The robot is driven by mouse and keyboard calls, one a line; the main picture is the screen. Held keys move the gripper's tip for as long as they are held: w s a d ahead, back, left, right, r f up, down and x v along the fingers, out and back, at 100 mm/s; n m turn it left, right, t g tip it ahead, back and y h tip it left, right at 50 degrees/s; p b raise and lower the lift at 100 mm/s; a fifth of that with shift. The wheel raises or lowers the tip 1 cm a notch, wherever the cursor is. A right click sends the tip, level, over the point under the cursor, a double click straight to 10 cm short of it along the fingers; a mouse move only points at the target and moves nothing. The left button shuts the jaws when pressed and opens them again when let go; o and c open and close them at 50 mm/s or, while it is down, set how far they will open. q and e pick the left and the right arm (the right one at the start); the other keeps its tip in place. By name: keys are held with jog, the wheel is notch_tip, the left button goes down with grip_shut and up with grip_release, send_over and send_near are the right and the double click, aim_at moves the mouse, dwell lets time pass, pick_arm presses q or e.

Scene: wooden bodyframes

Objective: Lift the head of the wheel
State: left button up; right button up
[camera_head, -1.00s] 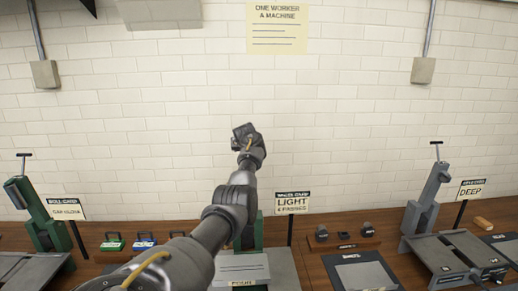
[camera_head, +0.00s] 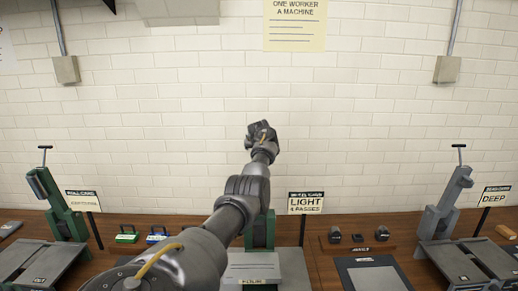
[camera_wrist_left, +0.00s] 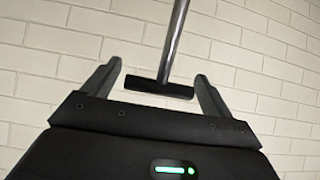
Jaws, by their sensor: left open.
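My left gripper (camera_head: 261,132) is raised in the middle of the head view, in front of the green middle machine (camera_head: 262,232). My forearm hides much of that machine, and its top handle cannot be made out there. In the left wrist view my left gripper (camera_wrist_left: 158,72) is open. A T-handle with a dark crossbar (camera_wrist_left: 160,88) on a shiny metal rod (camera_wrist_left: 174,42) shows between its two fingers. The crossbar lies just above the gripper body; I cannot tell whether it touches. My right gripper is not in view.
A green machine (camera_head: 62,210) stands at the left and a grey one (camera_head: 440,205) at the right, both with T-handles. A sign reading LIGHT (camera_head: 306,203) stands right of the middle machine. Small blocks and a dark plate (camera_head: 373,277) lie on the wooden bench.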

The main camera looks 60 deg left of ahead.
pick_arm(q)
jog(key=shift+d+r, duration=0.1)
jog(key=shift+s+d+r+b, duration=0.25)
jog(key=shift+s+d+b, duration=0.1)
jog(key=shift+b, duration=0.3)
jog(key=b+v, duration=0.3)
jog(key=v, duration=0.6)
jog(key=shift+r+b, duration=0.15)
jog(key=shift+b, duration=0.2)
jog(key=shift+d, duration=0.1)
